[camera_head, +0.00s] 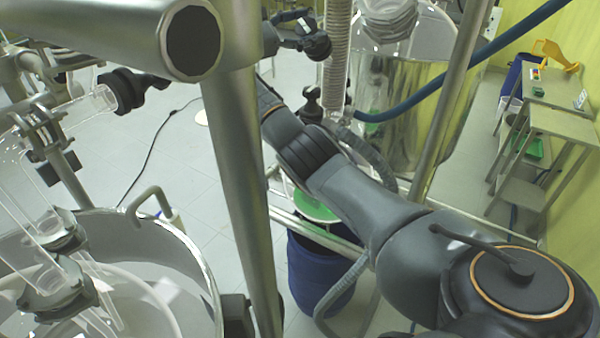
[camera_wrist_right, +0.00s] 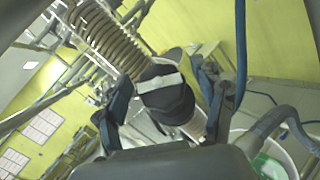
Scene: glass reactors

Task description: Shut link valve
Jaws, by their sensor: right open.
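My right arm (camera_head: 385,215) comes in from the lower right of the head view and reaches up behind the steel post, which hides part of its far end. I cannot make out its fingertips there. In the right wrist view my right gripper (camera_wrist_right: 160,77) is open, with a dark finger on each side. A black valve-like part (camera_wrist_right: 166,98) with a pale stripe shows between the fingers. I cannot tell whether it is the link valve, how it is turned, or whether the fingers touch it. My left gripper is out of view.
A thick steel post (camera_head: 238,165) stands close before my right arm. A ribbed hose (camera_head: 338,50) hangs beside a shiny vessel (camera_head: 388,105). A blue barrel (camera_head: 318,272) stands below the arm. Black fittings (camera_head: 125,90) and glass pipes crowd the left. A shelf (camera_head: 545,122) stands at right.

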